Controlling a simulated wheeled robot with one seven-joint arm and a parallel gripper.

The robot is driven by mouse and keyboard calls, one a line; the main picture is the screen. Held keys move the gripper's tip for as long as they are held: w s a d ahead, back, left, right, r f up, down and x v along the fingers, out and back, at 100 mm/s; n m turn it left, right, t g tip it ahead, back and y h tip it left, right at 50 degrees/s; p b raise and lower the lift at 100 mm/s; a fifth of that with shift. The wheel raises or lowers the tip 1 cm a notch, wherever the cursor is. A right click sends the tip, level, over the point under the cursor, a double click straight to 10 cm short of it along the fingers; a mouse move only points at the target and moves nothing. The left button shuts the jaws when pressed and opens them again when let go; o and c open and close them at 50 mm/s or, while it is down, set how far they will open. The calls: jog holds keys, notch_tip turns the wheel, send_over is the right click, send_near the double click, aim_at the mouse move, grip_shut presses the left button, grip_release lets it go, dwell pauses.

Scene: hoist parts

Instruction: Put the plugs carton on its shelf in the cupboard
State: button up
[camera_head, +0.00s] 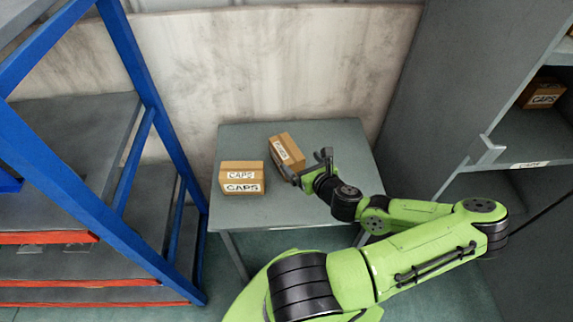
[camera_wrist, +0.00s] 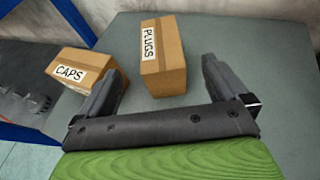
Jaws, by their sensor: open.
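The plugs carton (camera_head: 290,148) is a brown box standing on the grey-green table, turned at an angle. In the wrist view the plugs carton (camera_wrist: 163,62) shows its PLUGS label; in the head view its label is hard to read. My gripper (camera_head: 308,166) is open just at the near right of this carton. In the wrist view my gripper (camera_wrist: 162,78) has its fingers spread, with the carton ahead between their lines, not clasped. The cupboard (camera_head: 522,140) stands at the right, only partly in view. No shelf marked for plugs can be read.
A caps carton (camera_head: 241,177) stands on the table (camera_head: 283,212) left of the plugs carton, near my left finger in the wrist view (camera_wrist: 88,66). Another caps carton (camera_head: 541,94) is on a cupboard shelf labelled CAPS. A blue-framed rack (camera_head: 75,190) borders the table's left.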

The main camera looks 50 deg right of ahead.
aim_at(289, 151)
jog(key=b, duration=0.1)
jog(key=w+f+b, duration=0.1)
jog(key=shift+w+d+f+b, duration=0.1)
jog(key=shift+d+f+b, duration=0.15)
jog(key=shift+d+b, duration=0.15)
jog(key=x, duration=0.2)
jog(key=b+x, duration=0.1)
jog(key=x, duration=0.2)
jog(key=b+x, duration=0.1)
jog(key=x, duration=0.2)
jog(key=shift+w+d+r, duration=0.1)
jog(key=shift+w+r, duration=0.1)
jog(key=shift+w, duration=0.1)
jog(key=shift+c, duration=0.5)
jog(key=c, duration=1.3)
notch_tip(289, 151, up, 10)
jog(key=p, duration=0.5)
jog(key=shift+r, duration=0.1)
jog(key=shift+c, duration=0.2)
